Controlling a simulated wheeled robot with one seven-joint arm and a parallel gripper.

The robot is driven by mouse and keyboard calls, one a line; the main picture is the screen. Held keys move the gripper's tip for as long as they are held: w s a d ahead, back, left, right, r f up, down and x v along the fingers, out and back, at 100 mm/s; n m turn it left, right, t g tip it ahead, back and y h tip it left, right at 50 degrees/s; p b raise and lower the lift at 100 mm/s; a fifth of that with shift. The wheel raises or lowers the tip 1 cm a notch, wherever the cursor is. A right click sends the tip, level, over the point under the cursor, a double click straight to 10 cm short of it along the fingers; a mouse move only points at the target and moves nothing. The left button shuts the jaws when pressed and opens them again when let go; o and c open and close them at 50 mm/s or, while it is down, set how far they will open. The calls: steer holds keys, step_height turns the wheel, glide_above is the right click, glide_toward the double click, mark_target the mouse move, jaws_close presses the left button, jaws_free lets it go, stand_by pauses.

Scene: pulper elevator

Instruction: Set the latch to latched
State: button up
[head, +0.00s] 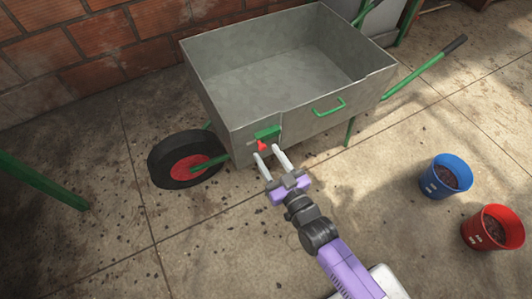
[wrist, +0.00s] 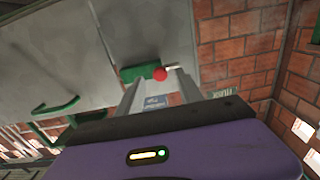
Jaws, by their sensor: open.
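The latch is a green plate (head: 267,132) with a small red knob (head: 262,146) on the front wall of a grey metal wheelbarrow bin (head: 290,75). In the wrist view the green plate (wrist: 133,72) and the red knob (wrist: 160,74) show just beyond my fingertips. My gripper (head: 268,152) is open and empty, its two pale fingers pointing at the latch. The red knob appears between the finger ends in the wrist view (wrist: 155,82). I cannot tell whether the fingers touch it. A small blue label (wrist: 155,101) shows between the fingers.
A green handle (head: 329,108) is on the bin wall right of the latch. A black wheel with a red hub (head: 188,166) is at left. A blue bucket (head: 446,177) and a red bucket (head: 492,229) stand at right. A brick wall (head: 110,35) is behind.

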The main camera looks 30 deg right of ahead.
steer(key=shift+w, duration=0.8)
jaws_close()
stand_by(0.9)
